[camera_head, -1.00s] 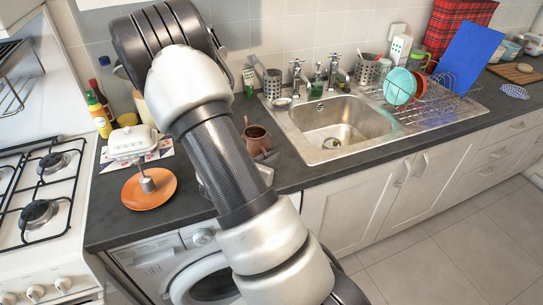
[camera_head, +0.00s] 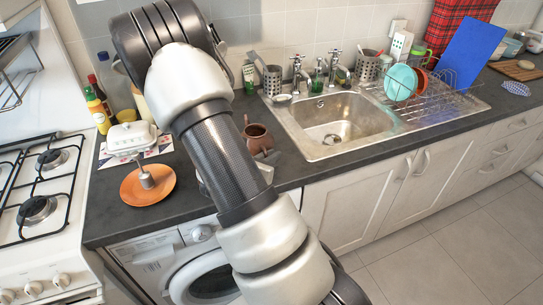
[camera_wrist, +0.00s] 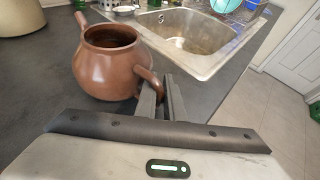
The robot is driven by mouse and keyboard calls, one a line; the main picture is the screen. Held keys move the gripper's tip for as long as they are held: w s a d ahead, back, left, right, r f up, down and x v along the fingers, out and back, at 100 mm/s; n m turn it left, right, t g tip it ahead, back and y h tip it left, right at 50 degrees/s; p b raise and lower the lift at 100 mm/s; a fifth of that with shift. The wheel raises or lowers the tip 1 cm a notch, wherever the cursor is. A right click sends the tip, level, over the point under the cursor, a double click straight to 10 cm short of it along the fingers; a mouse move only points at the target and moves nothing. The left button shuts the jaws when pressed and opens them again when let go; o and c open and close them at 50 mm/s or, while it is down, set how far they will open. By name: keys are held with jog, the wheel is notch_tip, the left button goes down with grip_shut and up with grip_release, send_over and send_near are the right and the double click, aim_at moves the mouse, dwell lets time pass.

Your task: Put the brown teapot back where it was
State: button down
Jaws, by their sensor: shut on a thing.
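The brown teapot (camera_head: 257,139) is on or just above the dark counter, left of the sink; I cannot tell whether its base touches. It is open at the top and roughly upright. In the wrist view its round body (camera_wrist: 108,68) fills the upper left, with one stub pointing up and left and a curved projection on the near right. My gripper (camera_wrist: 160,92) is shut on that curved projection. In the head view my arm hides most of the gripper.
An orange plate (camera_head: 147,187) with a small metal object and a white lidded dish (camera_head: 131,138) stand left of my arm. The steel sink (camera_head: 290,125) is right of the teapot. Bare counter (camera_wrist: 40,85) lies left of the teapot in the wrist view.

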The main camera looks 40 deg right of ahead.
jog(key=c, duration=1.9)
grip_release()
jog(key=shift+o, duration=0.5)
jog(key=shift+a, duration=0.1)
jog(key=p+v, duration=0.1)
jog(key=v, duration=1.6)
